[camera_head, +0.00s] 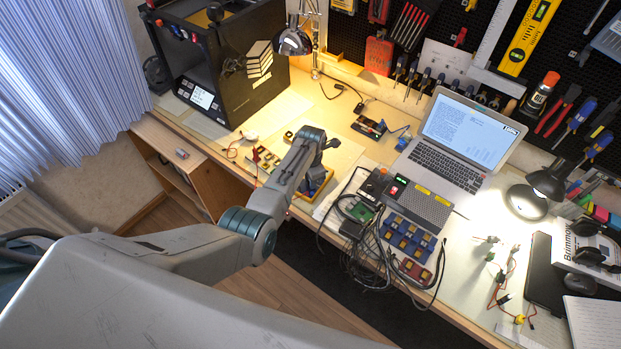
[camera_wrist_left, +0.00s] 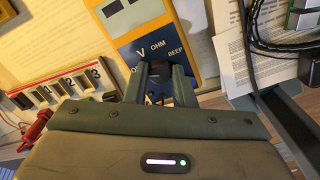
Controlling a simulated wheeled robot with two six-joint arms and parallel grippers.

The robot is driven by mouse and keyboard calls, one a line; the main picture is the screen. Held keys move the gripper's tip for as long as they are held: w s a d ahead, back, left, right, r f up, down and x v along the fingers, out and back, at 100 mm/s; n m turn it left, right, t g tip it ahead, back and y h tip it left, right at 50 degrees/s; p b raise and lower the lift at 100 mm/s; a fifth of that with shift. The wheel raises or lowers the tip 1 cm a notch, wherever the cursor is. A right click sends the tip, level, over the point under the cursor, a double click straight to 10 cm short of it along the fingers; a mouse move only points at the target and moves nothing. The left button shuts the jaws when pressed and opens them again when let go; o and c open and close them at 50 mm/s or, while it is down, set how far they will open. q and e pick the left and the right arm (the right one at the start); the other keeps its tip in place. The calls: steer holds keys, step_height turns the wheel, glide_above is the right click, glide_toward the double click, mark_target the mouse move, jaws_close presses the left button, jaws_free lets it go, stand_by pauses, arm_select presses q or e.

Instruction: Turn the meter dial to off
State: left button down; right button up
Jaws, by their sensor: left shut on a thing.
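The meter (camera_wrist_left: 196,45) is a yellow-orange handheld unit with a dark blue face marked V, OHM and BEEP. It lies on the bench and shows in the wrist view. In the head view, part of the yellow meter (camera_head: 318,187) shows beside my left arm. The dark round dial (camera_wrist_left: 158,69) sits between the fingertips of my left gripper (camera_wrist_left: 160,78). The gripper is shut on the dial. The fingers hide the lower markings, and I cannot read the dial's setting. In the head view my left gripper (camera_head: 328,146) is over the meter. My right gripper is out of view.
A numbered block (camera_wrist_left: 68,85) and a red probe (camera_wrist_left: 38,127) lie left of the meter in the wrist view. In the head view, tangled cables (camera_head: 375,255) and a laptop (camera_head: 455,150) are to the right, and a black printer-like box (camera_head: 250,75) stands behind left.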

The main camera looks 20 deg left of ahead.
arm_select(q)
steer(key=c, duration=1.2)
jaws_free()
